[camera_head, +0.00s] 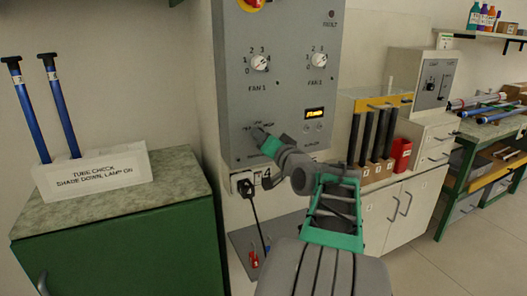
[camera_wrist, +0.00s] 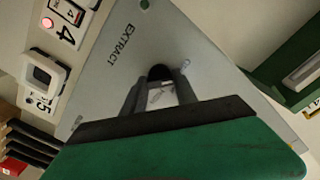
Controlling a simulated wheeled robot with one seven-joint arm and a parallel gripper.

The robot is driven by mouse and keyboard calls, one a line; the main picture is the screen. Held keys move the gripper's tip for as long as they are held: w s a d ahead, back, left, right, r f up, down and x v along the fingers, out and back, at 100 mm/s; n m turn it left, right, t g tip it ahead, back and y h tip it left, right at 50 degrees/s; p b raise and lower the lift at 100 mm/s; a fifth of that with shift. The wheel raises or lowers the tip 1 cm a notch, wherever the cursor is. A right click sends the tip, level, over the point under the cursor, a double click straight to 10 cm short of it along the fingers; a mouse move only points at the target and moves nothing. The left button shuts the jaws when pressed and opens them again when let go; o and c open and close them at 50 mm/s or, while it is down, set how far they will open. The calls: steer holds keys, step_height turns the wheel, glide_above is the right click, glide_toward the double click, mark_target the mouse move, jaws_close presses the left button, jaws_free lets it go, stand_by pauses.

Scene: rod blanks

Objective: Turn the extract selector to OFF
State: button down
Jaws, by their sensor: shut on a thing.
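The grey control panel (camera_head: 290,90) is on the wall ahead of me. The extract selector is low on its left side, mostly hidden by my gripper (camera_head: 262,136) in the head view. In the wrist view the selector's dark knob (camera_wrist: 160,72) sits between the fingertips of my gripper (camera_wrist: 158,88). The word EXTRACT (camera_wrist: 119,45) is printed on the panel beside it. My gripper is shut on the knob. Small position marks around the selector are too blurred and covered to read, so I cannot tell which position it points at.
Two fan knobs (camera_head: 260,62) (camera_head: 318,59) sit higher on the panel, with a lit amber display (camera_head: 314,113) at lower right. Numbered sockets (camera_head: 244,185) with a plugged black cable are below. A green cabinet (camera_head: 115,235) stands left, and white drawers (camera_head: 395,210) stand right.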

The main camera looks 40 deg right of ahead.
steer(key=shift+f+n+b, duration=0.1)
steer(key=shift+n+b, duration=0.7)
steer(key=shift+b, duration=0.15)
steer(key=c, duration=1)
jaws_free()
steer(key=shift+o, duration=0.2)
steer(key=shift+s, duration=0.1)
steer(key=v, duration=0.7)
steer(key=shift+s, duration=0.3)
steer(key=shift+a, duration=0.15)
